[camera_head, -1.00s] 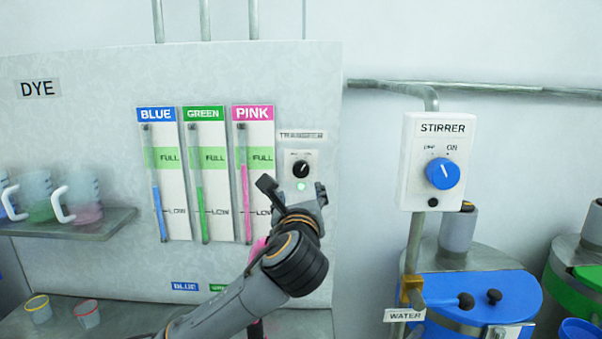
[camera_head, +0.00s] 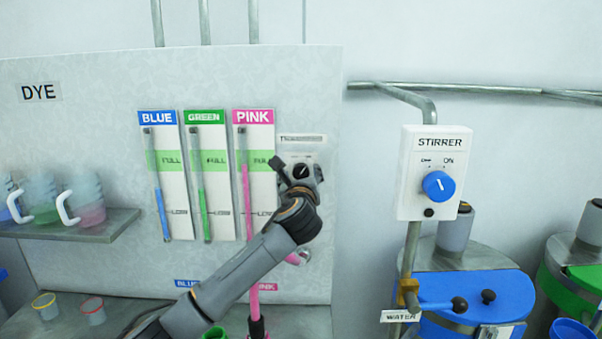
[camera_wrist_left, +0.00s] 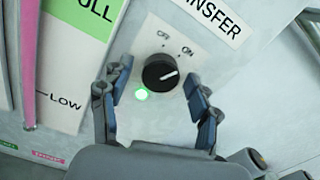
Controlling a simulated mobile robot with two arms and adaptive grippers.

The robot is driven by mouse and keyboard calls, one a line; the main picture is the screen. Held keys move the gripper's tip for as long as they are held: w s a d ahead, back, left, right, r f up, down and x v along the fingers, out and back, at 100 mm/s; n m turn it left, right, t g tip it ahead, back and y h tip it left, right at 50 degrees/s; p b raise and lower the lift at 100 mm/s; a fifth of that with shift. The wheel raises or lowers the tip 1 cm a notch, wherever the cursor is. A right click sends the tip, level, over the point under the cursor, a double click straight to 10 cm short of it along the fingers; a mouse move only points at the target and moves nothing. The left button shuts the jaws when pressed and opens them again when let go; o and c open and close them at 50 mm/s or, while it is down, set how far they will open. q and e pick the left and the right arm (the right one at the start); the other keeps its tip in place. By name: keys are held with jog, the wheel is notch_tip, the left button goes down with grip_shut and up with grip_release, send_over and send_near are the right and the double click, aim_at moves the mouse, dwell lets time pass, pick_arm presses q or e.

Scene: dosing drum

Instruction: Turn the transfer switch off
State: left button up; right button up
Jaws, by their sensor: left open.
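The transfer switch is a black round knob (camera_wrist_left: 160,72) with a white pointer line, on a light plate marked OFF and ON. In the left wrist view its line points toward the ON side. In the head view the knob (camera_head: 301,171) shows between the fingers of my left gripper (camera_head: 298,175), and the lamp is hidden. My right gripper is not in view.
Three dye gauges, including the pink one (camera_head: 247,190), stand just left of the gripper. A shelf (camera_head: 100,228) with jugs is at the left.

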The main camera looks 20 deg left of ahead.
pick_arm(q)
jog(key=c, duration=1.2)
jog(key=shift+n, duration=1.4)
jog(key=n, duration=0.2)
jog(key=shift+n, duration=0.3)
jog(key=n+b, duration=0.1)
jog(key=n, duration=0.5)
jog(key=shift+n, duration=0.4)
